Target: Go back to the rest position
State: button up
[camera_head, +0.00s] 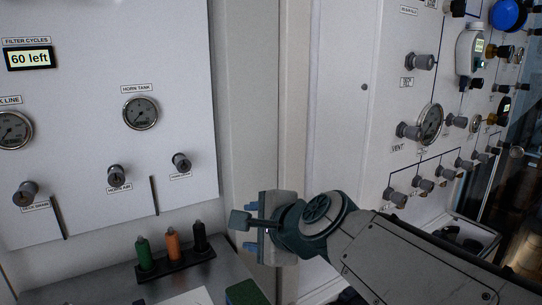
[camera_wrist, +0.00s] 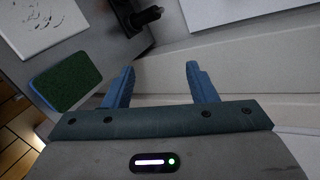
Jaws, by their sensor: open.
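My gripper (camera_wrist: 160,88) is open and empty in the wrist view, its two blue fingers spread apart in front of pale panel surfaces. In the head view my gripper (camera_head: 250,231) is at the lower middle, at the end of my arm reaching in from the lower right. It is in front of the narrow wall strip between the two white panels, to the right of the bench with the bottles. No object is between the fingers.
A black holder (camera_head: 178,268) with green, orange and black bottles stands on a grey bench (camera_head: 110,287). A green pad (camera_wrist: 66,80) lies near its edge. The left panel (camera_head: 100,85) has gauges and knobs; the right panel (camera_head: 350,130) has several valves and gauges.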

jog(key=s+d+f+n+g+h+p, duration=0.3)
jog(key=s+d+n, duration=0.3)
jog(key=d, duration=0.3)
jog(key=s+d+f+n+g+h+p, duration=0.4)
jog(key=s+d+n+p, duration=0.1)
jog(key=d+n, duration=0.3)
jog(key=shift+s+d+f+n+p, duration=0.2)
jog(key=shift+s+d+n+p, duration=0.15)
jog(key=shift+s+d, duration=0.3)
